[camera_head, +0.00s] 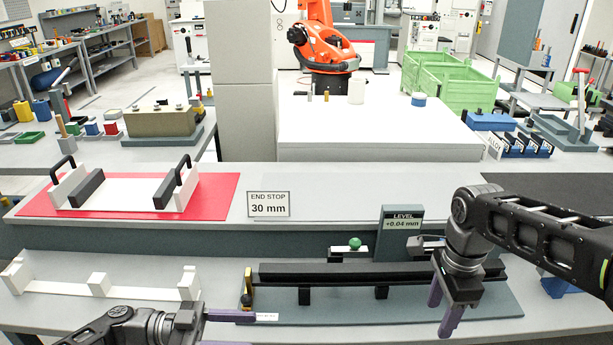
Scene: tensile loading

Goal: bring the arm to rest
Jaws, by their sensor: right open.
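My right arm comes in from the right. Its gripper (440,318) hangs with its purple fingers downward and apart, empty, in front of the right part of a long dark bar fixture (330,273). My left gripper (252,332) is low at the bottom edge, left of centre. Its purple fingers point right and are apart with nothing seen between them; the lower finger is partly cut off by the frame. The dark bar lies level on black supports on a grey base plate.
A LEVEL display (402,222) reading +0.04 mm and a green knob (355,243) stand behind the bar. An END STOP 30 mm sign (268,204) is on the raised shelf. A red mat (222,192) bears a white fixture with black handles. A white rack (98,290) lies at left.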

